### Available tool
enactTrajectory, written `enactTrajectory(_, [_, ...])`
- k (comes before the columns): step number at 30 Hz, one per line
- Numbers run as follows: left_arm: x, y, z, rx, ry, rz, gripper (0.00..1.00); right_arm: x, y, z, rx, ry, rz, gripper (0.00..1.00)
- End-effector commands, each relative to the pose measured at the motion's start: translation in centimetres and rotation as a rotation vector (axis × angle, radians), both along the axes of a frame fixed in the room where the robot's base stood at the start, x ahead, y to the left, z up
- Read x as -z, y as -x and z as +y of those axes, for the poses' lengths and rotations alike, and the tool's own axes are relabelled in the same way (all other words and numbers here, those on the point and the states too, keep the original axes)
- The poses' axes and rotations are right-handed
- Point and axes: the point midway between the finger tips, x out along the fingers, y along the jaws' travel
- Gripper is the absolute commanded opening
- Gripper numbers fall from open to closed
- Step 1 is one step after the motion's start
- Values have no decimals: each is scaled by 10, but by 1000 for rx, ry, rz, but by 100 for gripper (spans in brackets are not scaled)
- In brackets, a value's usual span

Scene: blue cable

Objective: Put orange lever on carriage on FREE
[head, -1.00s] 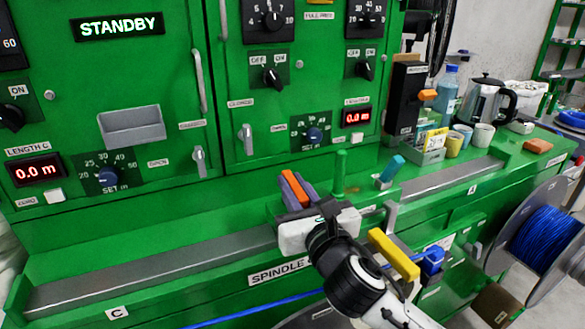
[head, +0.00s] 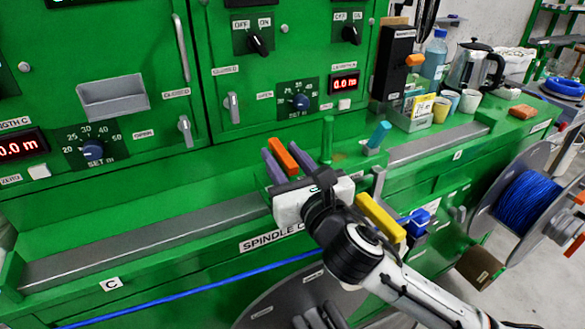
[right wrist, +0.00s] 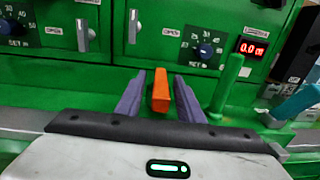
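The orange lever (head: 284,158) stands up from the bench, and its base and the carriage under it are hidden behind my right gripper. My right gripper (head: 288,160) has its two purple-grey fingers on either side of the lever. In the right wrist view the lever (right wrist: 160,91) is between the fingers (right wrist: 160,95), with a gap on each side, so the gripper is open and not clamped on it. The FREE marking cannot be made out. My left gripper is not in view.
A green post (head: 328,138) and a teal-topped lever (head: 378,135) stand just right of the gripper. A yellow bar (head: 381,217) is close beside my wrist. A blue cable (head: 190,290) runs along the front. The grey rail (head: 150,240) is clear to the left.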

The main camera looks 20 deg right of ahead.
Motion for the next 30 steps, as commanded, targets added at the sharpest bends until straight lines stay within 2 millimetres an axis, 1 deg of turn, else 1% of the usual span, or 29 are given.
enactTrajectory(1, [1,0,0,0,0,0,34,1,9,-1,-2,1,1,34])
enactTrajectory(6, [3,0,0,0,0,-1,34,2,44,-5,-3,1,2,34])
enactTrajectory(9, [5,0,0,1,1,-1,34,2,62,-8,-2,1,2,34])
enactTrajectory(12, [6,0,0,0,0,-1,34,2,76,-10,-1,0,3,34])
enactTrajectory(15, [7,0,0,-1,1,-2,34,1,85,-12,-1,0,1,34])
enactTrajectory(18, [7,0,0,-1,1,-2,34,0,89,-12,0,0,1,34])
enactTrajectory(25, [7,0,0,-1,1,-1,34,0,89,-12,0,0,1,34])
enactTrajectory(26, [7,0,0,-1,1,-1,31,0,89,-12,0,0,1,34])
enactTrajectory(30, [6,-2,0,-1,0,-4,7,0,89,-12,0,0,1,34])
